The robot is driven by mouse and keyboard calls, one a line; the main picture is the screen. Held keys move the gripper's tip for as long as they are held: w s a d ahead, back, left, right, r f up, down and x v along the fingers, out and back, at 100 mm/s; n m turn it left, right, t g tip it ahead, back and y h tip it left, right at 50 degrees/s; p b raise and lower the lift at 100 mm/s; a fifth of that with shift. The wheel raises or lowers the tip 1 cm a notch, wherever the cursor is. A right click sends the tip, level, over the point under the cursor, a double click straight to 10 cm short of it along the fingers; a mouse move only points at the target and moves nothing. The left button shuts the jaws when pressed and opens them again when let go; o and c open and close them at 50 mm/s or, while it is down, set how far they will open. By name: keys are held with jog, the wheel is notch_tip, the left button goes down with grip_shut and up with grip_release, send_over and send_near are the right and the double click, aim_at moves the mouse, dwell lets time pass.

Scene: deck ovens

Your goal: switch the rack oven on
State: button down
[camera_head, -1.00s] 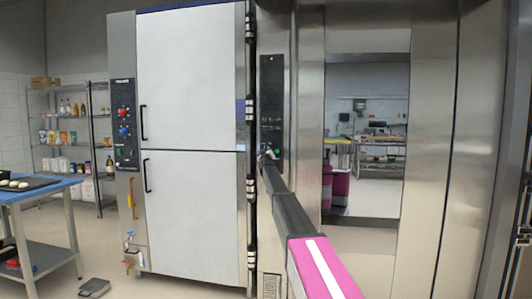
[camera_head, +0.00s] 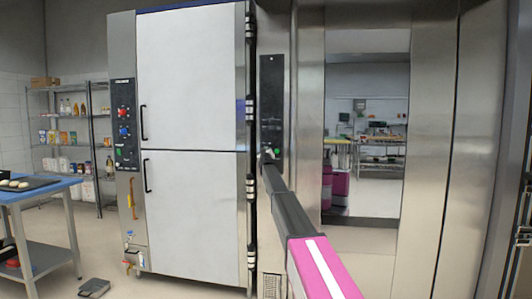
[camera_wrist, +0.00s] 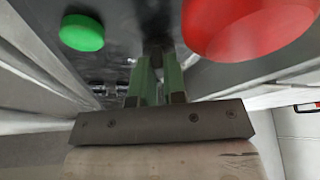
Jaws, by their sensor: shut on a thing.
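The rack oven's dark control panel (camera_head: 271,85) is on the steel front right of the white-doored oven. A green button (camera_head: 277,151) sits low on it; it shows large at upper left in the wrist view (camera_wrist: 82,33). A big red button (camera_wrist: 245,25) is at upper right there. My gripper (camera_head: 267,154) is at the panel's lower part, just left of the green button. In the wrist view my gripper's two greenish fingers (camera_wrist: 158,62) are close together, between the two buttons, shut on a small dark switch part (camera_wrist: 156,46). The fingers mostly hide it.
The white-doored oven (camera_head: 190,80) has its own panel with red and blue knobs (camera_head: 124,120). A blue-topped table (camera_head: 38,192) with a tray is at left, a shelf rack (camera_head: 75,135) behind it. The rack oven's glass window (camera_head: 366,130) is right of my arm.

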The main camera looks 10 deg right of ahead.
jog(key=m+h, duration=0.2)
jog(key=m, duration=0.2)
jog(key=m+h, duration=0.2)
jog(key=m, duration=0.2)
jog(key=shift+a+f+g+h, duration=0.1)
jog(key=shift+a+g+h, duration=0.1)
jog(key=shift+g+h, duration=0.1)
jog(key=m+g+h, duration=0.1)
jog(key=m, duration=0.3)
jog(key=m+g+h, duration=0.1)
jog(key=m+h, duration=0.1)
jog(key=m, duration=0.2)
jog(key=shift+a, duration=0.1)
jog(key=shift+m+h, duration=0.3)
jog(key=shift+m, duration=0.1)
jog(key=c, duration=1.2)
grip_release()
jog(key=shift+v, duration=5.3)
jog(key=shift+a, duration=0.1)
